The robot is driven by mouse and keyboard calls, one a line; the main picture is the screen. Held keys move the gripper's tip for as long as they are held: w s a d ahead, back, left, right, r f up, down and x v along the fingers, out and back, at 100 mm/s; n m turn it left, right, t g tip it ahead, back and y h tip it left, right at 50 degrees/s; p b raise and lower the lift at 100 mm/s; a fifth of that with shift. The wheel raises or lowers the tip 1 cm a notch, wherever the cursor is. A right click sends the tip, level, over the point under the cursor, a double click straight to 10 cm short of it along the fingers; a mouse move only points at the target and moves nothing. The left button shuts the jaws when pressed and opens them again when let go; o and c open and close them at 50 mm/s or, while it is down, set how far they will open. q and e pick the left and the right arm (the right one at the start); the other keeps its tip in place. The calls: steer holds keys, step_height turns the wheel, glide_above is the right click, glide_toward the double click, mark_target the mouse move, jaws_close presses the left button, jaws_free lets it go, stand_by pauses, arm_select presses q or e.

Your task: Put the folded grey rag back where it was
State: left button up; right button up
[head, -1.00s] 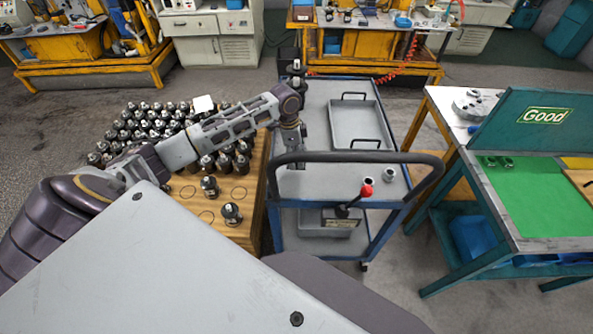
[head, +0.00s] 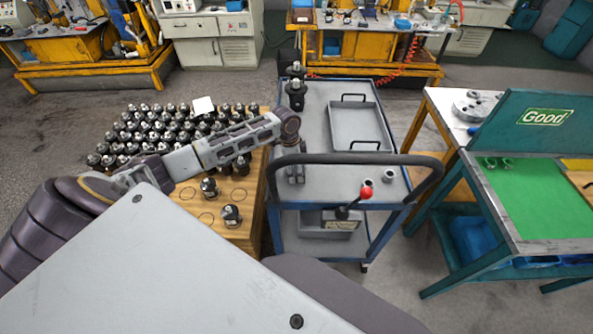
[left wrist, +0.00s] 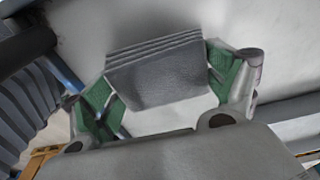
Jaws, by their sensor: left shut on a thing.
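The folded grey rag (left wrist: 158,78) shows in the left wrist view as a stack of several layers between the green-padded fingers of my left gripper (left wrist: 162,92). The gripper is shut on it. My right gripper is not in view.
The cart's handle (head: 357,159) arches close to my gripper. A grey tray (head: 357,106) lies to the right and farther back. Two small metal rings (head: 388,176) stand near the red knob (head: 366,192). Dark motor parts (head: 297,90) stand at the cart's far left corner.

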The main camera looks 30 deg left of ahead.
arm_select(q)
steer(key=shift+f, duration=0.85)
steer(key=o, duration=0.8)
steer(key=shift+f, duration=0.1)
steer(key=shift+s+a+r, duration=0.15)
steer(key=shift+a+r, duration=0.1)
steer(key=shift+r, duration=1.75)
steer(key=shift+s+a+r, duration=0.15)
steer(key=shift+a+r, duration=0.15)
steer(key=shift+r, duration=1.75)
steer(key=shift+s+a+r, duration=0.15)
steer(key=shift+a+r, duration=0.1)
steer(key=shift+r, duration=1.75)
